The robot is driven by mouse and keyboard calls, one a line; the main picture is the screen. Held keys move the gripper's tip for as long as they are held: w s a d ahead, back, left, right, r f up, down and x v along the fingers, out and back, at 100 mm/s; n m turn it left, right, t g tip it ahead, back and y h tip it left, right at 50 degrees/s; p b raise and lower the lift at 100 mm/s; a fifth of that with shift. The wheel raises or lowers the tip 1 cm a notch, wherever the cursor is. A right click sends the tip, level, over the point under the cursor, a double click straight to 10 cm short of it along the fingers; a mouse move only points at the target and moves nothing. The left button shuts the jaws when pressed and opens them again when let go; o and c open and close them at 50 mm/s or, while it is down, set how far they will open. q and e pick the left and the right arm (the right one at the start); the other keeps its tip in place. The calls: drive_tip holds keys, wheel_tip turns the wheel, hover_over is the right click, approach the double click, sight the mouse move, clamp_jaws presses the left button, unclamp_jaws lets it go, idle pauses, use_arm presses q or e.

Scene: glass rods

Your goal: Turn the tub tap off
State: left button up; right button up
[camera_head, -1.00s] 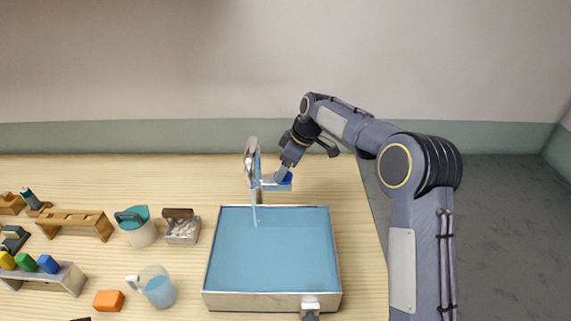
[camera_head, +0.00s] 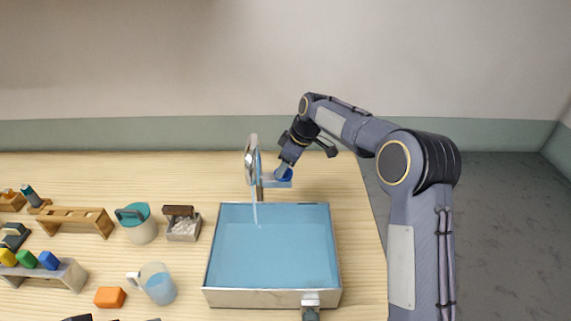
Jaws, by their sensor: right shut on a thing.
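The tub (camera_head: 271,297) is a metal-walled basin holding blue water, in the front middle of the table. The tap (camera_head: 251,160) is a tall metal spout at the tub's back edge. A pale stream of water (camera_head: 255,214) runs from it into the tub. A blue tap handle (camera_head: 270,183) sticks out to the right of the spout. My right gripper (camera_head: 283,175) is at this handle and shut on it; the fingertips are small and partly hidden. My left gripper is not clearly in view; only small dark parts show at the bottom edge.
A jug of blue water (camera_head: 158,286), an orange block (camera_head: 110,297), a teal-lidded pot (camera_head: 138,226) and a box of white pieces (camera_head: 183,227) stand left of the tub. Wooden racks (camera_head: 75,220) are further left. The table behind the tap is clear.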

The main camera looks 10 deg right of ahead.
drive_tip(key=shift+s+m+t+b, duration=0.1)
drive_tip(key=shift+m+t+b, duration=0.5)
drive_tip(key=shift+m, duration=0.6)
drive_tip(key=m+h+b, duration=0.1)
drive_tip(key=m, duration=0.2)
drive_tip(key=shift+a+m+h, duration=0.15)
drive_tip(key=shift+m+h, duration=0.15)
drive_tip(key=m+t+h, duration=0.1)
drive_tip(key=m, duration=0.2)
drive_tip(key=shift+a+m, duration=0.1)
drive_tip(key=shift+m, duration=0.2)
drive_tip(key=shift+m+h, duration=0.9)
drive_tip(key=shift+m, duration=1.1)
drive_tip(key=o, duration=1)
